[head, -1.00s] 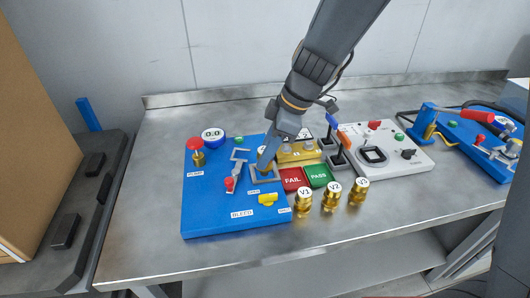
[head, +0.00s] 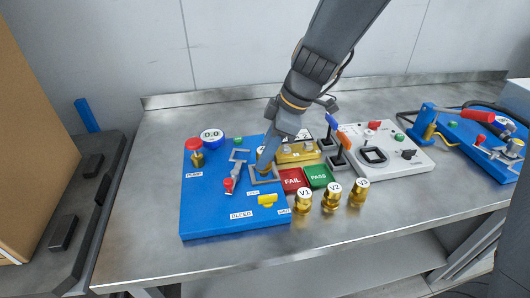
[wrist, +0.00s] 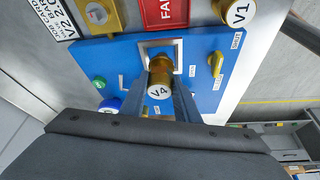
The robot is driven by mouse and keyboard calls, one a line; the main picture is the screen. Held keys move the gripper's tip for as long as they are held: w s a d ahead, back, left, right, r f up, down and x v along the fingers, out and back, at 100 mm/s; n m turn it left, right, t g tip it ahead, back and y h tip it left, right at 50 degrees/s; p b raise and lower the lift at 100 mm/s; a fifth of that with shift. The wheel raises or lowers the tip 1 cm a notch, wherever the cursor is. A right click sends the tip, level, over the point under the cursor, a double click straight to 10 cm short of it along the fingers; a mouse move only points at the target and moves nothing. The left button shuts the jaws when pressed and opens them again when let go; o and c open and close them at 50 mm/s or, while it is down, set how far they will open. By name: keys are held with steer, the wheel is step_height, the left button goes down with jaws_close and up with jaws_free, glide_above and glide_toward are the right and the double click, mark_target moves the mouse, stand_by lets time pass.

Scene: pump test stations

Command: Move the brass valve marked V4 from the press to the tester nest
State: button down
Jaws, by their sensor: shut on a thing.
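The brass valve V4 (wrist: 161,72), with a white cap reading V4, is between my gripper's fingers (wrist: 161,96) in the wrist view. My gripper (head: 264,164) is shut on it over the blue tester board (head: 210,215). The valve stands at the grey square nest frame (wrist: 143,52) on that board. The frame also shows in the head view (head: 255,181). My fingers hide part of the valve in the head view, and I cannot tell whether its foot is fully seated.
Brass valves V1 (head: 304,201), V2 (head: 332,195) and another (head: 358,192) stand in front of the red FAIL pad (head: 292,181) and green PASS pad (head: 319,176). A white station (head: 404,150) and another blue station (head: 478,146) are on the right. The table's front left is clear.

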steer(key=shift+f+b, duration=1.15)
steer(key=shift+b, duration=0.7)
stand_by(1.2)
steer(key=c, duration=0.8)
jaws_free()
steer(key=shift+r+p, duration=2.4)
steer(key=shift+r, duration=1.65)
